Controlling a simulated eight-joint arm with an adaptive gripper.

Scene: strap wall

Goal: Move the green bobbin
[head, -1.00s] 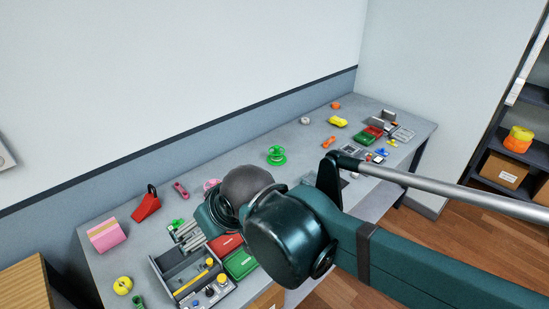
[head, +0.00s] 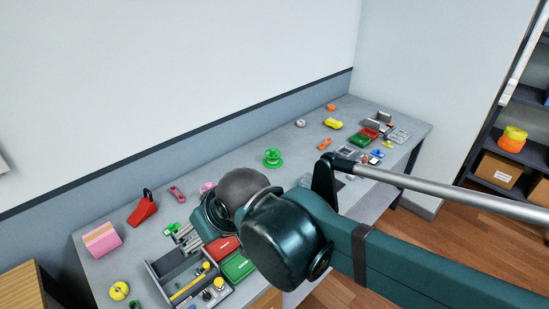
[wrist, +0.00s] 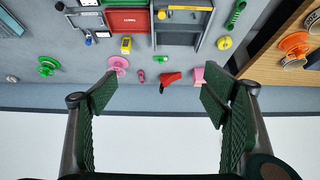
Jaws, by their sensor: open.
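The green bobbin (head: 273,157) stands on the grey table just beyond my arm in the head view, with clear tabletop around it. It also shows in the wrist view (wrist: 47,66), at the left, outside my fingers. My gripper (wrist: 158,90) is open and empty, its two dark green ribbed fingers wide apart. In the wrist view, the bobbin lies to the left of the left finger and apart from it. In the head view my arm hides the fingers.
A pink bobbin (wrist: 118,64), a red wedge-like thing (head: 143,208) and a pink block (head: 102,240) stand along the wall side. A grey tray (head: 178,262) with tools and red and green boxes lies near my arm. Free tabletop surrounds the green bobbin.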

